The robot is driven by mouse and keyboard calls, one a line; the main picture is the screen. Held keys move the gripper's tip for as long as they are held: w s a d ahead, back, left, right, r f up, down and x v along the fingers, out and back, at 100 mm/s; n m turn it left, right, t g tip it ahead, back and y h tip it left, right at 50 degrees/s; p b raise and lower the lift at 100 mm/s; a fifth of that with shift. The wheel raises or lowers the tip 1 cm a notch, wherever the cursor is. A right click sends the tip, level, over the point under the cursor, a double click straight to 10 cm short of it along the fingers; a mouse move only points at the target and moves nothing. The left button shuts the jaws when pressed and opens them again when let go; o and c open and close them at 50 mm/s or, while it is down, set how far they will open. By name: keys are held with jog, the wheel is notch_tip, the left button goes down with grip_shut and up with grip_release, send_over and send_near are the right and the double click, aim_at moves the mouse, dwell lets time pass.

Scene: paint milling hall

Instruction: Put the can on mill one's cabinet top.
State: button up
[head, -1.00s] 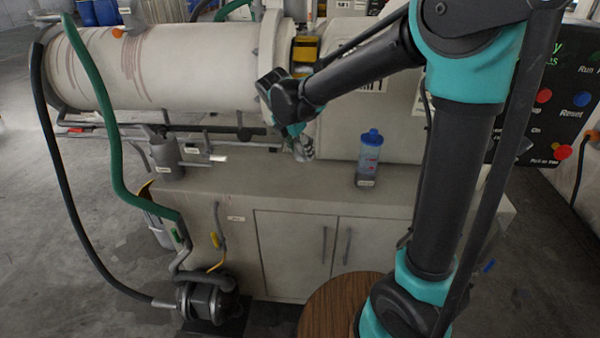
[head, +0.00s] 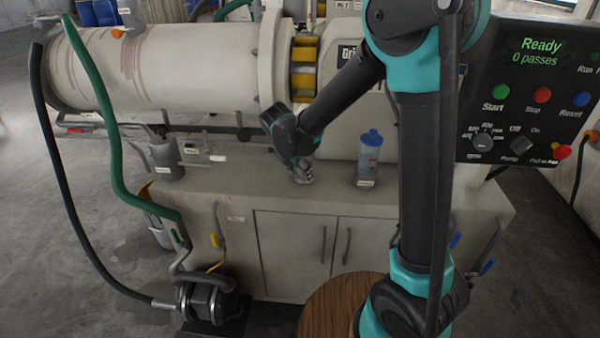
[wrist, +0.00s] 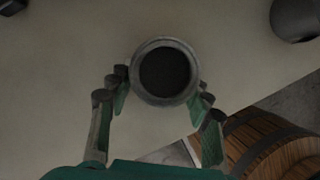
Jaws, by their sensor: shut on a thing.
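The can (wrist: 165,70) shows in the wrist view as a round grey rim with a dark inside. My gripper (wrist: 163,88) is shut on it, with fingers on both sides. In the head view my gripper (head: 302,172) points down at the pale cabinet top (head: 240,183), left of the blue-capped bottle. The can is mostly hidden by the fingers there. It is low over the cabinet top or touching it; I cannot tell which. The cabinet top also fills much of the wrist view (wrist: 60,85).
The blue-capped bottle (head: 369,158) stands right of my gripper. A labelled grey pot (head: 166,158) stands at the cabinet's left end. The mill's drum (head: 180,68) is behind. A control panel (head: 530,90) reads "Ready". A wooden barrel (head: 335,305) stands in front.

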jog(key=o, duration=1.4)
jog(key=shift+f, duration=0.1)
jog(key=shift+c, duration=0.2)
jog(key=v, duration=1.2)
jog(key=s+d+f+m, duration=0.1)
jog(key=d+f+m, duration=0.1)
jog(key=d+m, duration=0.2)
jog(key=s+d+f+m+y, duration=0.1)
jog(key=s+d+m, duration=0.1)
jog(key=d+m, duration=0.3)
jog(key=s+d+f+m, duration=0.2)
jog(key=d+m, duration=0.2)
jog(key=d, duration=0.4)
jog(key=shift+f+y, duration=0.3)
jog(key=s+d+f+m+y, duration=0.1)
jog(key=s+d+f+m, duration=0.6)
jog(key=m, duration=0.8)
jog(key=s+d, duration=0.2)
jog(key=s, duration=0.1)
jog(key=shift+s+d+t, duration=0.15)
jog(key=shift+d+t, duration=0.25)
